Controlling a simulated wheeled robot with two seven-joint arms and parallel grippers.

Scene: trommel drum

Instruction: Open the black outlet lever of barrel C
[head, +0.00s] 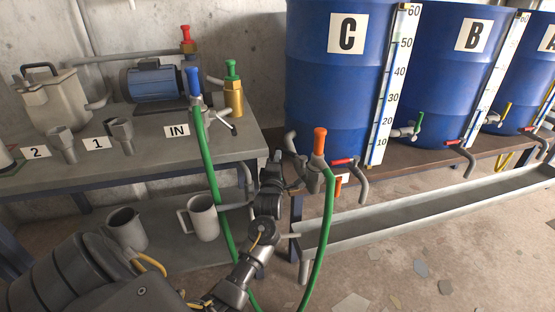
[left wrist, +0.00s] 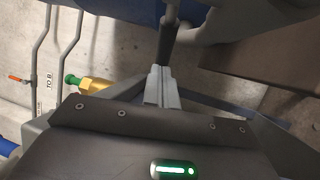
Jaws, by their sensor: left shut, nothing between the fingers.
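Barrel C (head: 325,105) is the large blue drum with a "C" label, on a stand in the head view. My left gripper (head: 276,163) is at its lower left front, with the fingers shut and empty. In the left wrist view, the shut fingers (left wrist: 162,72) point at a dark lever grip (left wrist: 167,45) on a grey fitting. The tips are right at its end; I cannot tell whether they touch. In the head view my gripper hides much of this area, and the black lever is hard to tell from it. My right gripper is out of view.
An orange-handled coupling (head: 319,142) with a green hose (head: 325,220) hangs just right of my gripper. A red lever (head: 344,161) sits beside it. A bench (head: 225,150) stands left, with mugs (head: 203,218) below. A metal trough (head: 430,212) runs right.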

